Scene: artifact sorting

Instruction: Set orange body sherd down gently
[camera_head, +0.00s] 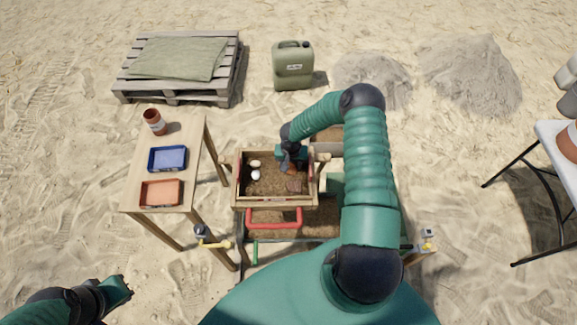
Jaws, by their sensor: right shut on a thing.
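My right gripper (289,163) reaches down into a wooden-framed sieve box (250,202) with brown soil in it. It is shut on the orange body sherd (291,171), a small orange patch showing just under the fingers. The sherd is low, close to the soil; I cannot tell whether it touches. A reddish-brown piece (294,185) lies on the soil nearer to me. A white piece (256,175) and a cream piece (255,163) lie in the left part of the box. My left gripper (120,287) is at the lower left, away from everything; its jaws are too small to read.
A wooden table (187,190) at the left bears a blue tray (150,158), an orange tray (143,193) and a terracotta pot (154,122). A red handle (274,224) sticks out at the box's front. A pallet (170,97), a jerrycan (293,69) and sand heaps (470,75) stand behind.

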